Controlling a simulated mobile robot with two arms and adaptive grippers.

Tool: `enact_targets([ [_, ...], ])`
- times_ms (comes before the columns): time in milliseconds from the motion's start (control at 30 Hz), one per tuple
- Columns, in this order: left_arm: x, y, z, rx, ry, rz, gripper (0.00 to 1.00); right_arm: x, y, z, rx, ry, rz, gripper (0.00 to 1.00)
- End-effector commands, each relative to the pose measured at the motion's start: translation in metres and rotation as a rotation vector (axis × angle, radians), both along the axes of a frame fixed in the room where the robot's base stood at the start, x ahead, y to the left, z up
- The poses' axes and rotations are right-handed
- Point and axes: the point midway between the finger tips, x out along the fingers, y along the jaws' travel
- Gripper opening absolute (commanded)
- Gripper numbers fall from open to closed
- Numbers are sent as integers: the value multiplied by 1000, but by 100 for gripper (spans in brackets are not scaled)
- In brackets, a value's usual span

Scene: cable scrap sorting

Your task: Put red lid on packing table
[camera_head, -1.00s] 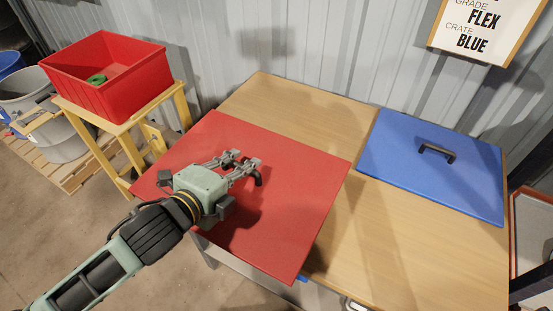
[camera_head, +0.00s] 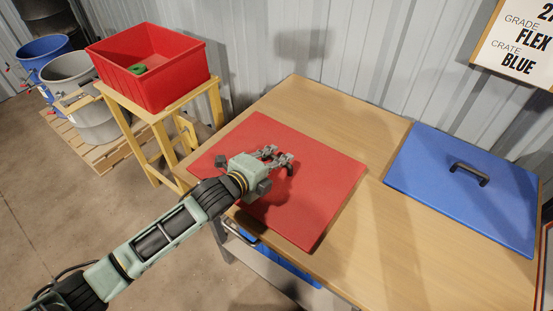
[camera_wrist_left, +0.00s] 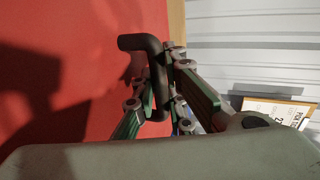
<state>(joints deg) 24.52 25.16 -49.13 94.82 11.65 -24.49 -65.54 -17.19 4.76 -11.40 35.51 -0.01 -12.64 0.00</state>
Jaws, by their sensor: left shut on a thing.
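The red lid (camera_head: 325,190) is a flat square panel with a black handle (camera_wrist_left: 140,43). It is over the left part of the wooden packing table (camera_head: 330,107), its left corner reaching past the table's edge. I cannot tell whether it touches the tabletop. My left gripper (camera_head: 284,160) is shut on the lid's handle; in the left wrist view its fingers (camera_wrist_left: 160,85) close around the black bar. My right gripper is not in view.
A blue lid (camera_head: 465,190) with a black handle lies on the table's right side. A red crate (camera_head: 180,85) holding a green thing stands on a wooden stand (camera_head: 160,118) at left. Grey (camera_head: 85,90) and blue (camera_head: 48,50) barrels stand beyond. Bare wood shows behind the lid.

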Motion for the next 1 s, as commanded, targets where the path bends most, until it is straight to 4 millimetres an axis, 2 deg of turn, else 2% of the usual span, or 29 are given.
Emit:
enact_targets([
  [400, 1, -1, -6, -3, -7, -2, 0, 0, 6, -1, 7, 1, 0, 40],
  [433, 0, 0, -8, -1, -3, 0, 12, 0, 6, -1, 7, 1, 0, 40],
  [633, 0, 0, -8, -1, -3, 0, 29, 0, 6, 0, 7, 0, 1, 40],
  [1000, 0, 0, -5, -1, -2, 0, 30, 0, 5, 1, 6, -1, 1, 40],
])
